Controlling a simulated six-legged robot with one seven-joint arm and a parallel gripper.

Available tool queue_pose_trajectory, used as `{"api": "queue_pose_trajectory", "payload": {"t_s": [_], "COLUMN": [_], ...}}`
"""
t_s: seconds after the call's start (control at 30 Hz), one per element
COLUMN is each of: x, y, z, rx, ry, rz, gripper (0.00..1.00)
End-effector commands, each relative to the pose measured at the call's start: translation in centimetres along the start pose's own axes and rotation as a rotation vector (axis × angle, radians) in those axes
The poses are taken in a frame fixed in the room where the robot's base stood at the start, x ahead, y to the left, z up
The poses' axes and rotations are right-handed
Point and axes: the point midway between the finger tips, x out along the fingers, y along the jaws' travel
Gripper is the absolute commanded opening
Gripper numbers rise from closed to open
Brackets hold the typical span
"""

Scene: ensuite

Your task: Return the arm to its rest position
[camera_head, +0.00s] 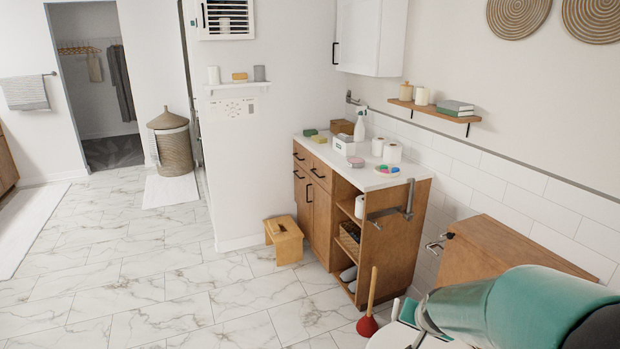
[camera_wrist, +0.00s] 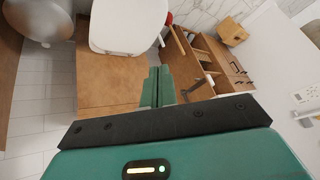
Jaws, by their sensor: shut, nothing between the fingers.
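My gripper (camera_wrist: 158,84) shows in the wrist view, with its two green fingers together and nothing between them. It is over a brown wooden box-like surface (camera_wrist: 100,68), beside a white toilet lid (camera_wrist: 128,22); I cannot tell how far above them it is. In the head view, my teal arm (camera_head: 540,305) reaches in from the lower right corner, in front of the wooden box (camera_head: 495,255) by the tiled wall. My fingertips cannot be made out clearly there.
A wooden cabinet (camera_head: 398,238) with a cluttered white top stands left of my arm. A red plunger (camera_head: 367,326) and a wooden stool (camera_head: 284,240) stand on the floor. A shelf (camera_head: 433,110) hangs above.

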Motion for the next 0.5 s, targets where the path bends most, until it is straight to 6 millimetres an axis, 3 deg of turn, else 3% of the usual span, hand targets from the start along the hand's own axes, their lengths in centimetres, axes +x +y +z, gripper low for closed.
{"api": "queue_pose_trajectory", "payload": {"t_s": [0.03,0.2,0.5], "x": [-2.2,-8.3,-18.2], "y": [-0.9,-2.8,-3.7], "z": [0.1,1.8,6.4], "rx": [-0.032,-0.133,-0.310], "ry": [-0.001,-0.032,-0.077], "rz": [-0.016,-0.046,-0.067], "gripper": [0.00,0.00,0.00]}}
